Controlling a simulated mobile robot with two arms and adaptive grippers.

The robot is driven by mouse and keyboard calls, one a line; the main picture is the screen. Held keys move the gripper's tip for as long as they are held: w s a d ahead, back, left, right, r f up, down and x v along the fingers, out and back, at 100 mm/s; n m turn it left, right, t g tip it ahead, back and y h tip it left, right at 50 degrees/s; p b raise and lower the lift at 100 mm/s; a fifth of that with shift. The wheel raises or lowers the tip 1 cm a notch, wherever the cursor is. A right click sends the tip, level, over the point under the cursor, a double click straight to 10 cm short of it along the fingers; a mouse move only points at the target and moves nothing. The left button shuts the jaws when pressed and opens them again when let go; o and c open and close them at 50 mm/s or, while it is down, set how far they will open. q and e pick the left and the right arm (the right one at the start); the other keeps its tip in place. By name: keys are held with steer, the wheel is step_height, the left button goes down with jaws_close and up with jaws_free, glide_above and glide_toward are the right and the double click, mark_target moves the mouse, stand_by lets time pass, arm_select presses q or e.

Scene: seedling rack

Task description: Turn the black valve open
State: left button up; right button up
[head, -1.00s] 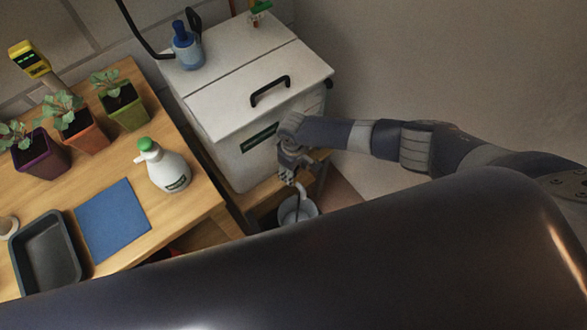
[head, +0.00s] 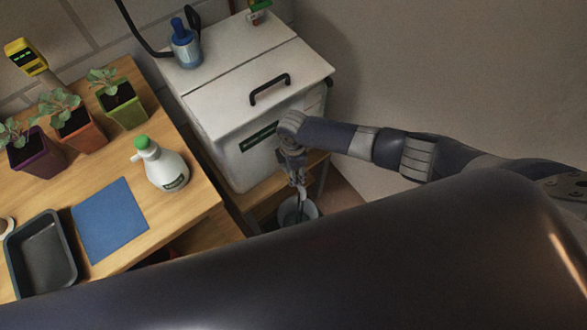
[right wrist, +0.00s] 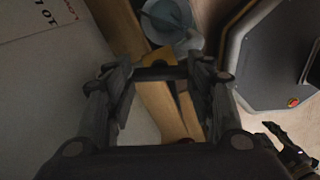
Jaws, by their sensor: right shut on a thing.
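My right gripper (head: 299,186) is low at the front of the white tank (head: 228,122), just above a grey bucket (head: 288,213). In the right wrist view my right gripper (right wrist: 172,75) has its fingers on a small dark piece (right wrist: 160,72), which I take to be the black valve; its shape and angle are mostly hidden by the fingers. The bucket also shows in the right wrist view (right wrist: 168,14), just beyond the fingertips. A dark finger-like part (right wrist: 288,146) at the lower right may be my left gripper; its opening cannot be told.
A wooden table (head: 190,222) on the left bears potted seedlings, a white spray bottle (head: 163,168), a blue mat (head: 110,220) and a black tray (head: 40,258). A blue bottle (head: 185,48) stands on the tank. The wall on the right is bare.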

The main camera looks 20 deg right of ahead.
steer(key=shift+n, duration=1.8)
steer(key=o, duration=1.1)
steer(key=shift+c, duration=0.2)
step_height(320, 180, up, 12)
